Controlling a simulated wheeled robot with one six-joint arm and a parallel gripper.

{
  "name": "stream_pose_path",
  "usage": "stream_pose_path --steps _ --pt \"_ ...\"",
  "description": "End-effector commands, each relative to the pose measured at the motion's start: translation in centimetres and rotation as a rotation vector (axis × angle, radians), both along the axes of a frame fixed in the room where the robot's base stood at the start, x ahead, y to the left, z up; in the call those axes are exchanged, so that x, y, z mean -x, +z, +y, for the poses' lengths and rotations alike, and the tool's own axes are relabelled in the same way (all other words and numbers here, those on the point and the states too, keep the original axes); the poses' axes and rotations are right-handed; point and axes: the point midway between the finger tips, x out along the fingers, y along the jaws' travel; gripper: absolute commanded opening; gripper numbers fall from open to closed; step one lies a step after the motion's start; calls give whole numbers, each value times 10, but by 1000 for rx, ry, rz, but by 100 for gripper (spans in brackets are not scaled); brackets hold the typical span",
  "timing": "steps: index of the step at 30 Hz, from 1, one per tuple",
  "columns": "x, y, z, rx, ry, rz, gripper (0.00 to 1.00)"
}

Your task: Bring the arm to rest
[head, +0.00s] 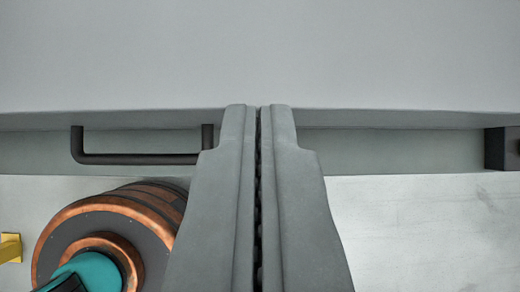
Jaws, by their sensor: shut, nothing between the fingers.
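My gripper (258,112) reaches up the middle of the head view. Its two grey fingers lie side by side with only a thin dark line between them. They are shut and hold nothing. The fingertips overlap the edge of a large grey surface in the picture; I cannot tell whether they touch it. The rest of my arm is not in view.
A large grey panel (260,50) fills the top. Below it are a dark bar handle (135,159) and a dark block (496,148). A copper-rimmed round thing with a teal centre (150,212) and a yellow piece (10,248) are lower left. The pale surface (430,230) lower right is clear.

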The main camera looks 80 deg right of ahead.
Motion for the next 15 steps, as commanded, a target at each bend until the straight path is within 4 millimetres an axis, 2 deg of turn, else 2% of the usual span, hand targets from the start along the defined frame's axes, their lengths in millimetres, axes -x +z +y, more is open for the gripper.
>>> stream_pose_path --steps 9,15 --pt "36 37 -4 3 -3 -2 0" --pt "46 47 -4 2 -2 -2 0"
